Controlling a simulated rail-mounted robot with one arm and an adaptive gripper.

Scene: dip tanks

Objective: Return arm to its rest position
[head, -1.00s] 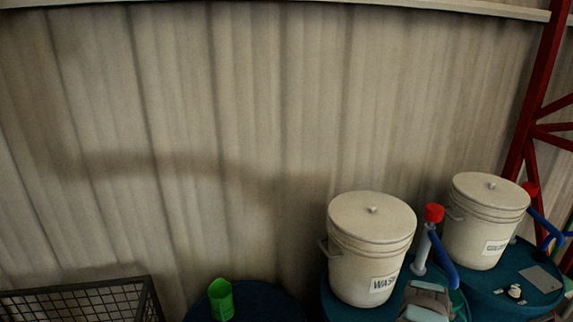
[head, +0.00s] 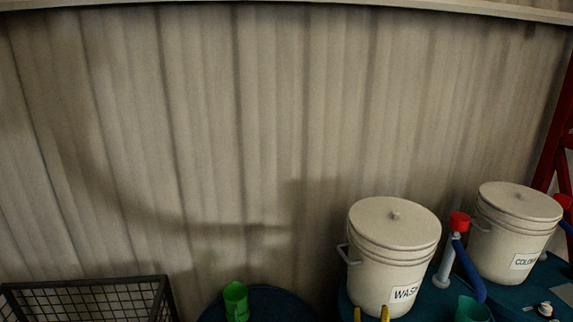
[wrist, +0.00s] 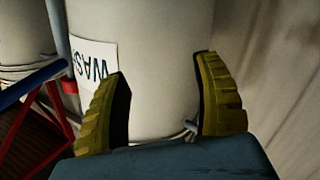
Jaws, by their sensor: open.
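My gripper (wrist: 165,100) is open, with its two yellow ribbed fingers apart and nothing between them in the wrist view. The white lidded WASH bucket (wrist: 150,40) fills the view beyond the fingers; I cannot tell how far off it is. In the head view only the yellow fingertips (head: 371,313) show at the bottom edge, in front of the lower part of the WASH bucket (head: 390,265). The rest of my arm is out of the head view.
A second white lidded bucket (head: 510,235) stands to the right, with a red-capped dispenser with a blue handle (head: 450,260) between them. A green cup (head: 235,300) stands on a dark blue drum top (head: 275,305). A black wire basket (head: 90,283) is at lower left, a corrugated wall behind.

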